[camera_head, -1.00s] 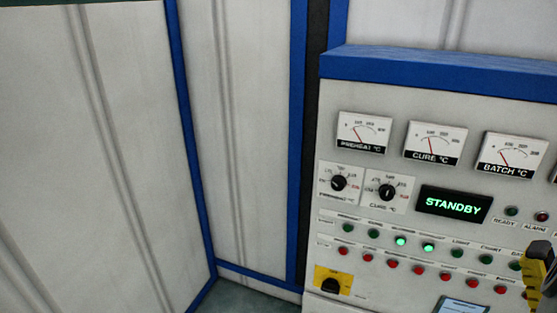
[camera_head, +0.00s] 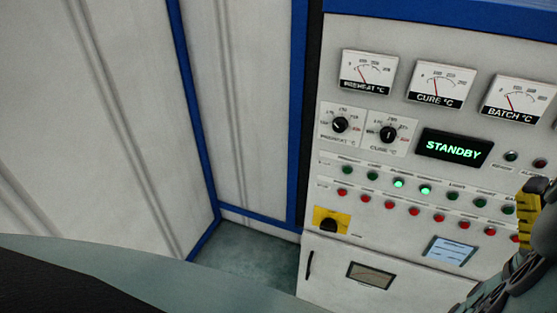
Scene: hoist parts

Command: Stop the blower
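The control panel (camera_head: 345,262) is at the right in the head view. It has an upper row of green buttons and a lower row of red buttons, with small blurred labels. The third green button (camera_head: 398,183) and fourth green button (camera_head: 425,190) glow brightly; the others are dark. The label above the third seems to read BLOWER, though it is hard to read. The third red button (camera_head: 389,204) sits just below it. My gripper (camera_head: 530,215), with a yellow part, is cut off at the right edge, in front of the right end of the rows. Its fingertips cannot be made out.
A green STANDBY display (camera_head: 453,147), several dials and two knobs (camera_head: 340,125) sit above the buttons. A yellow-backed rotary switch (camera_head: 329,224) is at lower left, above a cabinet door (camera_head: 330,270). White walls (camera_head: 110,130) with blue frames stand left. My own body crosses the bottom left.

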